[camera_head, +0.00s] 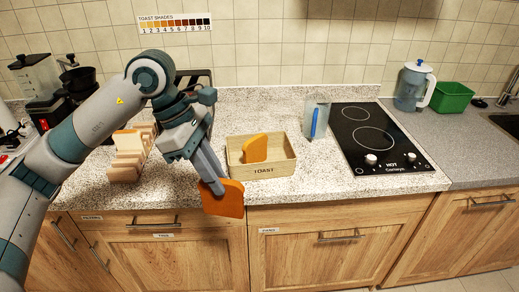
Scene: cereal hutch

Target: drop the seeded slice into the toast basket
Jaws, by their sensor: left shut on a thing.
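My left gripper (211,179) is shut on an orange-brown bread slice (224,202). It holds the slice at the counter's front edge, to the left of and nearer than the toast basket. Seeds on the slice are too small to make out. The toast basket (264,171) is a light wooden box marked TOAST on the counter. Another orange-brown slice (255,148) leans inside it. My right gripper is not in view.
A wooden rack (127,172) with bread slices stands to the left, partly behind my left arm. A clear holder with a blue item (316,119) and a black cooktop (377,138) are right of the basket. Bare counter lies around the basket.

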